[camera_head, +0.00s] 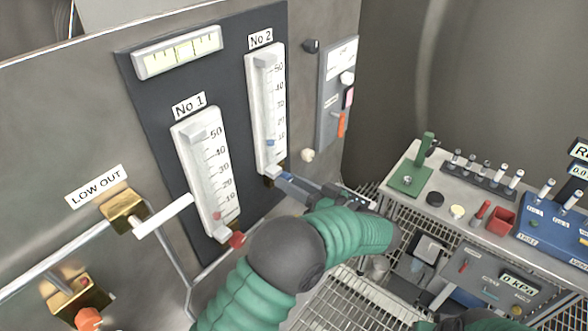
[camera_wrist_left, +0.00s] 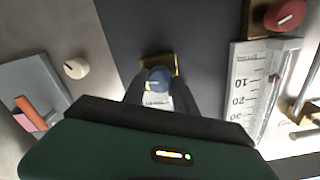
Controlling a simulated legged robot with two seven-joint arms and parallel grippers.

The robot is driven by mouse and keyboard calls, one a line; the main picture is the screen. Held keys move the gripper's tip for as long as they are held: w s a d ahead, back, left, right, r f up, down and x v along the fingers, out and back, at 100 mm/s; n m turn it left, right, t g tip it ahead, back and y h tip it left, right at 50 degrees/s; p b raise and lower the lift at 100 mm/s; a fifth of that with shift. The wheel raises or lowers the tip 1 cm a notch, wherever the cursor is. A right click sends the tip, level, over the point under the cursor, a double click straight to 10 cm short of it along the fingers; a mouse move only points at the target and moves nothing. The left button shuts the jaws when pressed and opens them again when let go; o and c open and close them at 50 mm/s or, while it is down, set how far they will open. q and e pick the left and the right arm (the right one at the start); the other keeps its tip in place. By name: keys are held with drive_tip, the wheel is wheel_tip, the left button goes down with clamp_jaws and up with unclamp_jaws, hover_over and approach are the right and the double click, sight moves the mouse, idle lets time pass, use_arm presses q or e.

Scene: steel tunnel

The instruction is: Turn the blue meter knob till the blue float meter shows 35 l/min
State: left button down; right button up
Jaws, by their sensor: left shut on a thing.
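The blue float meter, labelled No 2, is the white scale (camera_head: 266,100) at the right of the dark panel. Its blue float (camera_head: 270,142) sits low in the tube, a little below the 10 mark. The blue meter knob (camera_wrist_left: 157,79) is under that meter, at a brass fitting. My left gripper (camera_head: 285,180) reaches it from the right and is shut on it. In the left wrist view, the fingers (camera_wrist_left: 155,88) lie on both sides of the knob. In the head view, the fingers partly hide the knob.
The No 1 meter (camera_head: 206,175) with its red knob (camera_head: 236,240) stands left of my gripper. A grey switch box (camera_head: 338,95) and a pale knob (camera_head: 307,155) are to the right. A workbench (camera_head: 470,205) with several tools stands at the right.

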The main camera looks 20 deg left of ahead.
use_arm(q)
drive_tip(key=shift+a+m+p, duration=0.15)
drive_tip(key=shift+m+p, duration=0.65)
drive_tip(key=shift+p, duration=0.2)
use_arm(e)
drive_tip(key=shift+w+v, duration=0.15)
drive_tip(key=shift+v, duration=0.55)
drive_tip(key=shift+w+v, duration=0.15)
drive_tip(key=shift+v, duration=0.55)
drive_tip(key=shift+r, duration=0.1)
use_arm(q)
drive_tip(key=c, duration=1.4)
unclamp_jaws()
drive_tip(key=o, duration=0.4)
drive_tip(key=shift+w+a+f, duration=0.15)
drive_tip(key=shift+w, duration=0.05)
drive_tip(key=shift+o, duration=0.2)
use_arm(e)
drive_tip(key=shift+w+a, duration=0.2)
drive_tip(key=shift+a, duration=0.15)
use_arm(q)
drive_tip(key=shift+s, duration=0.1)
use_arm(e)
drive_tip(key=shift+s+d, duration=0.1)
